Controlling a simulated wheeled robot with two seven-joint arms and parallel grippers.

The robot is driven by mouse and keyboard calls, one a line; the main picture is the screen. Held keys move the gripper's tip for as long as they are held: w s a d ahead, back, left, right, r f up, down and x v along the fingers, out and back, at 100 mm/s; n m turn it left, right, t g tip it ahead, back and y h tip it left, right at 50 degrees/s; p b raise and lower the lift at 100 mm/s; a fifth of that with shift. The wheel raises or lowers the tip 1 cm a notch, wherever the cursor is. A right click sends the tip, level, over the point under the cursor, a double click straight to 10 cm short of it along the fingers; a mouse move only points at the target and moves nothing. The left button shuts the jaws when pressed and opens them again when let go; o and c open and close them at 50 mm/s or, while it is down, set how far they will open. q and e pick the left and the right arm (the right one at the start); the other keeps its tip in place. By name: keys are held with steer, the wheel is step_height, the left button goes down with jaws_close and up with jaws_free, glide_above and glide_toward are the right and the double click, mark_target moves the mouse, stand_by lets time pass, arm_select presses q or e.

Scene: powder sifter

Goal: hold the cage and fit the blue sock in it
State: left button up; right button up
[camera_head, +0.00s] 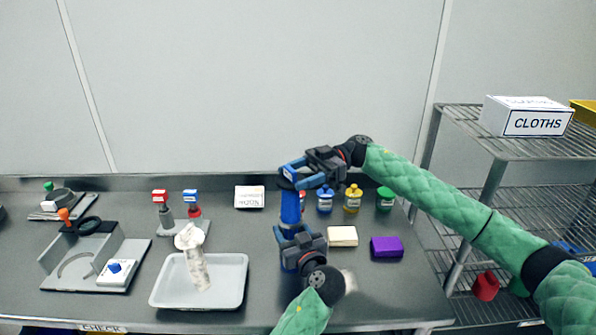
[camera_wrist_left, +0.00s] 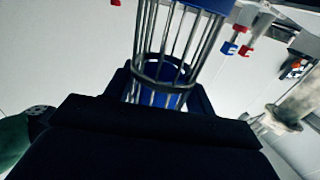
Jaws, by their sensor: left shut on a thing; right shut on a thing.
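The cage (camera_wrist_left: 168,72), a tube of metal bars with a dark ring, stands out from my left gripper in the left wrist view. My left gripper (camera_head: 288,242) is shut on it. The blue sock (camera_head: 291,208) shows as a blue upright tube between my two grippers in the head view. Blue also shows between and behind the bars in the wrist view, so at least part of the sock is inside the cage. My right gripper (camera_head: 300,179) is above the left one and shut on the sock's top end. The sock's rim is hidden by that gripper.
A white tray (camera_head: 168,291) holds a stained, whitish sock (camera_head: 196,262). A grey fixture (camera_head: 52,254) stands at left. Small bottles (camera_head: 352,199), a cream block (camera_head: 342,236) and a purple block (camera_head: 386,247) lie right of my grippers. A wire rack (camera_head: 500,147) stands at right.

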mark_target(298, 209)
steer(key=shift+f, duration=0.3)
steer(key=shift+f, duration=0.1)
steer(key=shift+f, duration=1.4)
steer(key=shift+f, duration=0.1)
steer(key=shift+f, duration=1.4)
steer(key=shift+f, duration=0.1)
steer(key=shift+f, duration=1.25)
steer(key=shift+f, duration=0.45)
